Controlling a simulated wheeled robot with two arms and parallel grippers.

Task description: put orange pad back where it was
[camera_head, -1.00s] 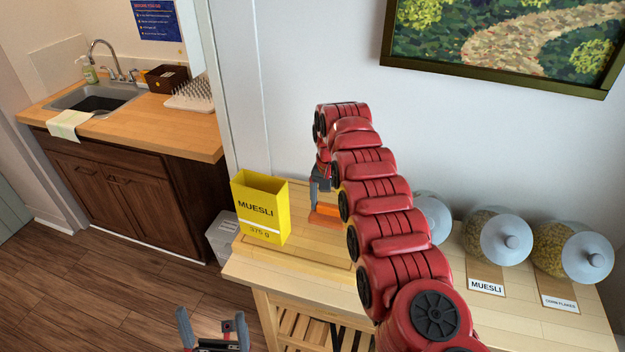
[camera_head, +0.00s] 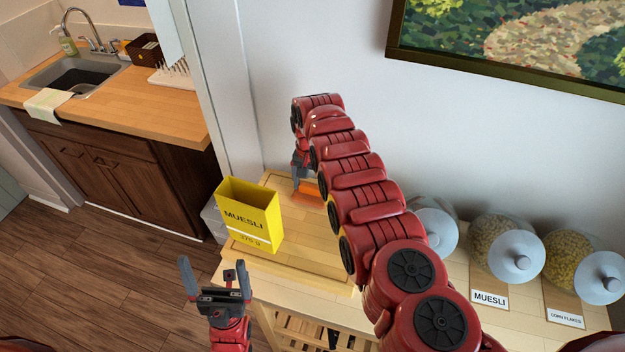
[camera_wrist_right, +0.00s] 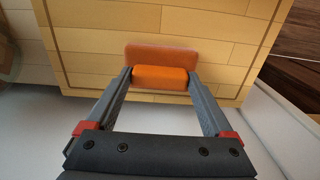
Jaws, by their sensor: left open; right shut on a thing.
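The orange pad (camera_head: 309,189) is near the back of the wooden board on the table, partly hidden behind my right arm in the head view. In the right wrist view, the orange pad (camera_wrist_right: 160,77) sits between the fingertips of my right gripper (camera_wrist_right: 160,82), which is shut on its raised block; its wider, flatter part shows beyond. I cannot tell whether the pad touches the board. My right gripper (camera_head: 300,178) points down beside the yellow muesli box. My left gripper (camera_head: 216,280) is open and empty, in front of the table over the floor.
The open yellow muesli box (camera_head: 249,216) stands on the wooden board (camera_head: 293,258) left of my right gripper. Jars with muesli (camera_head: 505,246) and corn flakes (camera_head: 580,264) stand at the right. A sink counter (camera_head: 150,115) is at the left, and a framed picture hangs above.

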